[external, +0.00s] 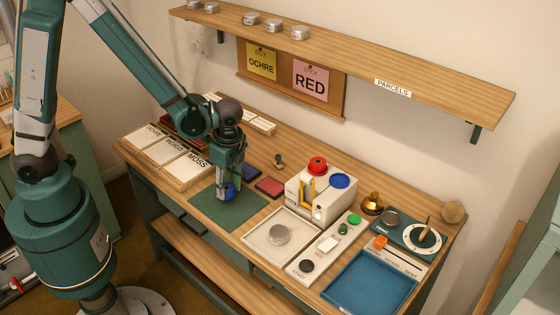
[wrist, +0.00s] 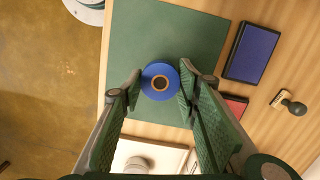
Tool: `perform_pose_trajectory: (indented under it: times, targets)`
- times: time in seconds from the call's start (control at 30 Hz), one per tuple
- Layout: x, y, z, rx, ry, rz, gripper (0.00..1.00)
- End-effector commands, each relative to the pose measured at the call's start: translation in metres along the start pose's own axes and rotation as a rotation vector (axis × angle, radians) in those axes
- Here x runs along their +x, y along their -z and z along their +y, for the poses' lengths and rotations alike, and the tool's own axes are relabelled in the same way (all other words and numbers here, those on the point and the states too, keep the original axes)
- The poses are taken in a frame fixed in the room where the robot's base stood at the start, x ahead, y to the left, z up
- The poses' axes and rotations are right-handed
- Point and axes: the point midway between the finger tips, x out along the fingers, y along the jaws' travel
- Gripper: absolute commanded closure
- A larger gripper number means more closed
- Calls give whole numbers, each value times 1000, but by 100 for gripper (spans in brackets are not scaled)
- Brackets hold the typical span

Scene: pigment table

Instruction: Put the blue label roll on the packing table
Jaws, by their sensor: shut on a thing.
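The blue label roll (external: 229,191) is a small blue ring with a brown core. My gripper (external: 226,184) is shut on it over the green mat (external: 245,212) on the wooden workbench (external: 288,186). In the wrist view the roll (wrist: 160,82) sits between the two fingertips of my gripper (wrist: 160,84), with the green mat (wrist: 175,40) behind it. I cannot tell whether the roll touches the mat. No surface in view is labelled as the packing table.
Blue and red ink pads (external: 269,187) and a stamp (external: 279,161) lie right of the mat. A white machine (external: 323,195), a pale tray (external: 258,241) and a blue tray (external: 370,285) stand further right. Labelled boxes (external: 185,170) are left. A green cabinet (external: 75,155) stands far left.

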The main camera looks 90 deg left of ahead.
Motion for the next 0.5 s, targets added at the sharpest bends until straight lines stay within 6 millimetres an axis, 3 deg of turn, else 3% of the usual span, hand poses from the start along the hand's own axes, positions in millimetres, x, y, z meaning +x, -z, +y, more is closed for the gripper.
perform_pose_trajectory:
  times: [0.2, 0.5]
  targets:
    - [21, 3, 0, 0, 0, 0, 80]
    - [27, 3, 0, 0, 0, 0, 80]
